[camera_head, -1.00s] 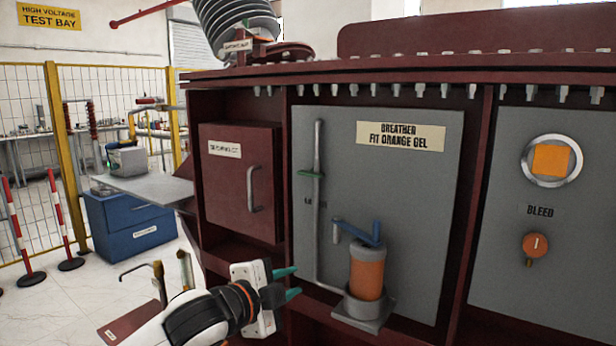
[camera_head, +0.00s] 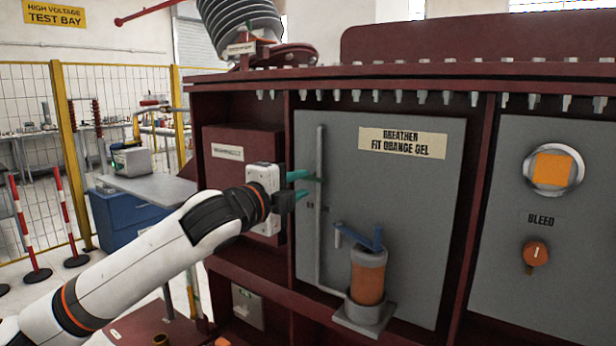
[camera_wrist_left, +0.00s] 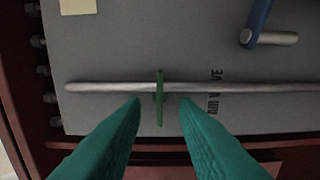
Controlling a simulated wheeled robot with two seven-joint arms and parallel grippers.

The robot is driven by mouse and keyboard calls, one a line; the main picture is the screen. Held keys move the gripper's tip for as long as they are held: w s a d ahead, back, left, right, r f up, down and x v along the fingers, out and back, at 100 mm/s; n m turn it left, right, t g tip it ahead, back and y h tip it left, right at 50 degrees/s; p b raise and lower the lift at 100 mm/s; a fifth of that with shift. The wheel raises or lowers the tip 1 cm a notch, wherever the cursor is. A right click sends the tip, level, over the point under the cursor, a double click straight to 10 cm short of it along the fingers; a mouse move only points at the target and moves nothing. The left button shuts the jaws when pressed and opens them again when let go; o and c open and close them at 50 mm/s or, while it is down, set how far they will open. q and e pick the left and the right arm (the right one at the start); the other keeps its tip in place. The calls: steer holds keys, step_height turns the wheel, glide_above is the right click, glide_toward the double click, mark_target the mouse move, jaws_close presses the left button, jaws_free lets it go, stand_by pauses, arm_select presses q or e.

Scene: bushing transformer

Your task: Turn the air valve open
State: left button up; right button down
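The air valve (camera_wrist_left: 159,97) shows in the left wrist view as a green lever set crosswise on a thin grey pipe (camera_wrist_left: 100,87). Lettering beside it is partly readable as "AIR VALVE". In the head view the same pipe (camera_head: 320,230) runs upright on the grey breather panel, and the lever is largely masked by my fingers. My left gripper (camera_head: 304,186) is open, its two green fingers pointing at the pipe. In the left wrist view its fingertips (camera_wrist_left: 160,104) lie on either side of the lever, with visible gaps. My right gripper is out of view.
An orange breather cylinder (camera_head: 367,277) with a blue lever (camera_head: 360,238) stands on a bracket to the lower right. A red cabinet door (camera_head: 226,165) is behind my left wrist. An orange bleed knob (camera_head: 535,254) is farther right. The panel's middle is flat.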

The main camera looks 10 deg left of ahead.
mark_target(310, 180)
arm_select(q)
steer(key=shift+x, duration=1.9)
jaws_close()
